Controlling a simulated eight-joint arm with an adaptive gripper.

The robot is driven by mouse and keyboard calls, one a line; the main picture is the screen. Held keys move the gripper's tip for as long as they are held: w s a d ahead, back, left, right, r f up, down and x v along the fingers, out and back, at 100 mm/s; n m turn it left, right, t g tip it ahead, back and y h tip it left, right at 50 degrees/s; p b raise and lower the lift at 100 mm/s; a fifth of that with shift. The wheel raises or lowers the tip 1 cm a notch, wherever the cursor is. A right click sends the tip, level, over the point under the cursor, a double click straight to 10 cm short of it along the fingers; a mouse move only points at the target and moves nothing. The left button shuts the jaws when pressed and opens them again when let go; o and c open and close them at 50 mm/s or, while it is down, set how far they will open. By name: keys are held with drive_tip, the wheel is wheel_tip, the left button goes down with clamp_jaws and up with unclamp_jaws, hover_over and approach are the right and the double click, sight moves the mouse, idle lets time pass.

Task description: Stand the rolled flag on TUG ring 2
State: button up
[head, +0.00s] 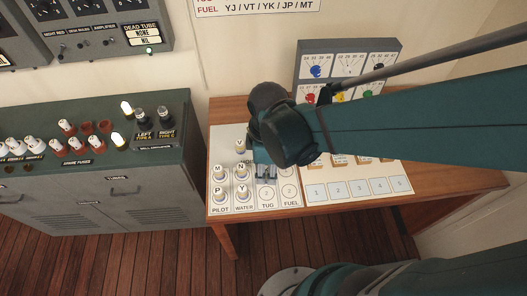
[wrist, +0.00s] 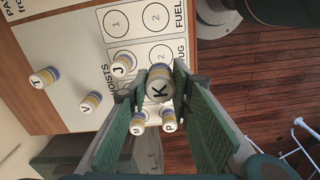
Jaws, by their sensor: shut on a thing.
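My gripper (wrist: 157,86) is shut on a rolled flag marked K (wrist: 159,84), its lettered top facing the wrist camera. In the head view my gripper (head: 266,172) is above the TUG column, and the arm hides most of it. TUG ring 2 (wrist: 162,53) shows just beyond the K flag in the wrist view, partly covered, with no flag seen on it; it also shows in the head view (head: 267,191). A flag marked J (wrist: 122,65) stands at TUG ring 1. I cannot tell how high the K flag is above the board.
Flags M (wrist: 137,126) and P (wrist: 168,123) stand close beside the fingers. Flag Y (head: 242,191) stands in the WATER column. FUEL rings 1 (wrist: 115,20) and 2 (wrist: 157,17) are bare. A flag marked T (wrist: 42,77) stands farther left.

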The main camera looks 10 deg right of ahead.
drive_tip(key=shift+s+f, duration=0.1)
idle(0.4)
drive_tip(key=shift+f+b, duration=0.6)
drive_tip(key=shift+f, duration=2.25)
drive_tip(key=shift+f+b, duration=0.45)
drive_tip(key=shift+f, duration=1.6)
drive_tip(key=shift+f, duration=0.2)
drive_tip(key=o, duration=0.8)
drive_tip(key=shift+r, duration=0.2)
drive_tip(key=shift+r+p, duration=1.2)
drive_tip(key=shift+r, duration=4.8)
